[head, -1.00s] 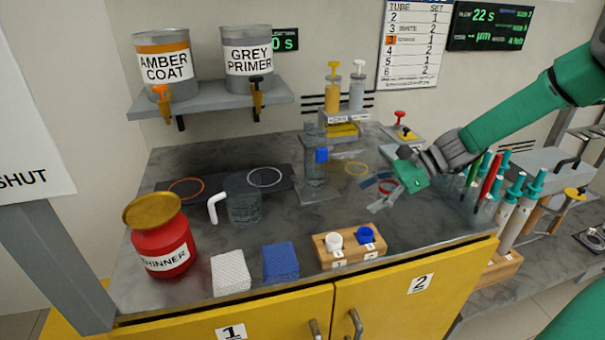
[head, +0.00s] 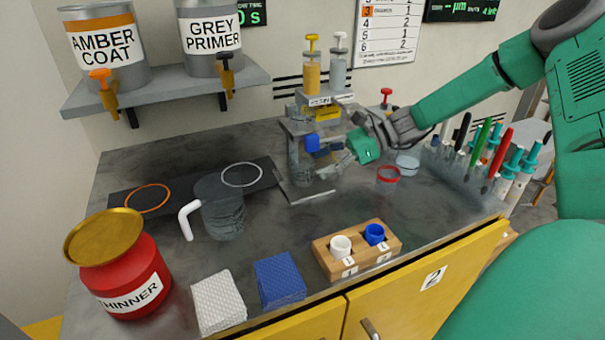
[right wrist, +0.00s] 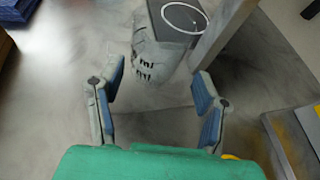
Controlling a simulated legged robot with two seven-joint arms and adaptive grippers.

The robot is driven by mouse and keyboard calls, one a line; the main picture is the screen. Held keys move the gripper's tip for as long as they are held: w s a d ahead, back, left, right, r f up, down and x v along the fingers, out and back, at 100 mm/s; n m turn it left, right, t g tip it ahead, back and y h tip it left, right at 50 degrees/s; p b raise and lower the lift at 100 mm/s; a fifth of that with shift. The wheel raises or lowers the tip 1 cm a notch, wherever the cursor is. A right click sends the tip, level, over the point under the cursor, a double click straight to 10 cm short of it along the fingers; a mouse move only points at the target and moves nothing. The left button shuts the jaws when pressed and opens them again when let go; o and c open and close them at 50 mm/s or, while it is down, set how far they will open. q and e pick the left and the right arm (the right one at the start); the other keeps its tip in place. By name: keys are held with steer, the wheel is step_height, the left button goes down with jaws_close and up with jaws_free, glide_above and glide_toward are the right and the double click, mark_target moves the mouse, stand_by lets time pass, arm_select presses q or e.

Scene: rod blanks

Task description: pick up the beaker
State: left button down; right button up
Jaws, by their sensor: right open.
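The beaker (head: 224,217) is a clear grey glass cup with a white handle on its left side. It stands upright on the grey bench, at the front edge of a dark mat. In the right wrist view the beaker (right wrist: 155,60), with dark marks on its wall, lies ahead between and beyond the fingers. My right gripper (head: 342,161) is in the head view, right of the beaker and close to the clear stand, apart from the beaker. In the right wrist view my right gripper (right wrist: 156,95) is open with nothing between its pads. My left gripper is not in view.
The clear stand with a blue clamp (head: 312,143) stands between the right gripper and the beaker. A red thinner can (head: 135,275), a white pad (head: 217,300), a blue pad (head: 280,280) and a wooden block (head: 355,250) line the front. Taps hang from a shelf (head: 170,92) above.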

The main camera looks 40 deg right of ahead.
mark_target(304, 170)
steer(key=b+x, duration=0.1)
steer(key=x, duration=0.3)
steer(key=shift+s+a+f+b, duration=0.1)
steer(key=shift+a+b, duration=0.15)
steer(key=shift+b, duration=0.05)
steer(key=shift+a, duration=0.3)
steer(key=shift+d, duration=0.25)
steer(key=c, duration=0.7)
